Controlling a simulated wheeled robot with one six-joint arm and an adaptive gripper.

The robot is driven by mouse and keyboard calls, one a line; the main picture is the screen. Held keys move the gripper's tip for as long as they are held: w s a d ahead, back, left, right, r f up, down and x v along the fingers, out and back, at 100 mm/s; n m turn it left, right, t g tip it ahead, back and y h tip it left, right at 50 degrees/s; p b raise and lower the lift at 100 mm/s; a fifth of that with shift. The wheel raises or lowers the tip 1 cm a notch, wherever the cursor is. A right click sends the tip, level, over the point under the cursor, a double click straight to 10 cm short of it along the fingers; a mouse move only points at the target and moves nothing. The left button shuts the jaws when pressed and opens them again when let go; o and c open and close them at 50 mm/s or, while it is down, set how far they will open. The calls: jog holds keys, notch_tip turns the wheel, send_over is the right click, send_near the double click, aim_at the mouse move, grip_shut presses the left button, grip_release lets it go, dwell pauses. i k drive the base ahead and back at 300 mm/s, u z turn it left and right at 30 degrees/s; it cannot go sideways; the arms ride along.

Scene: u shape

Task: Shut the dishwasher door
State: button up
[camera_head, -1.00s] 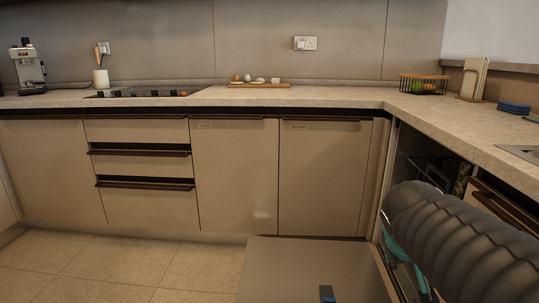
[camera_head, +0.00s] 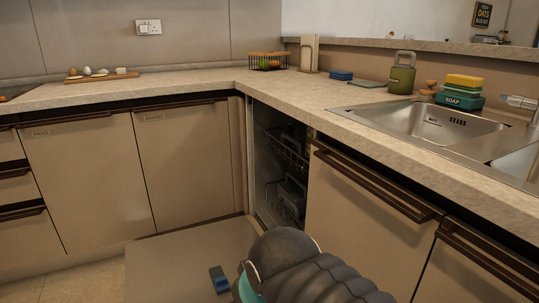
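The dishwasher (camera_head: 257,150) stands under the counter at the inner corner, its front open. Its door (camera_head: 165,262) is folded down and lies roughly level, low in front of the opening. A small dark blue piece (camera_head: 218,279) sits on the door's inner face. Racks (camera_head: 290,195) show inside the dark cavity. A dark ribbed part of my arm, with a teal band, fills the bottom centre and covers the right side of the door. My gripper is not visible, so I cannot tell its place relative to the door.
A closed cabinet with a long handle (camera_head: 370,185) stands right of the opening, and closed cabinets (camera_head: 95,175) stand to the left. The counter above holds a sink (camera_head: 435,130), a fruit basket (camera_head: 267,62) and a green container (camera_head: 402,75). Some floor (camera_head: 75,287) is clear at lower left.

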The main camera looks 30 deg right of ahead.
aim_at(181, 267)
jog(key=k, duration=1.65)
jog(key=u, duration=1)
jog(key=i, duration=2.95)
jog(key=z, duration=3.1)
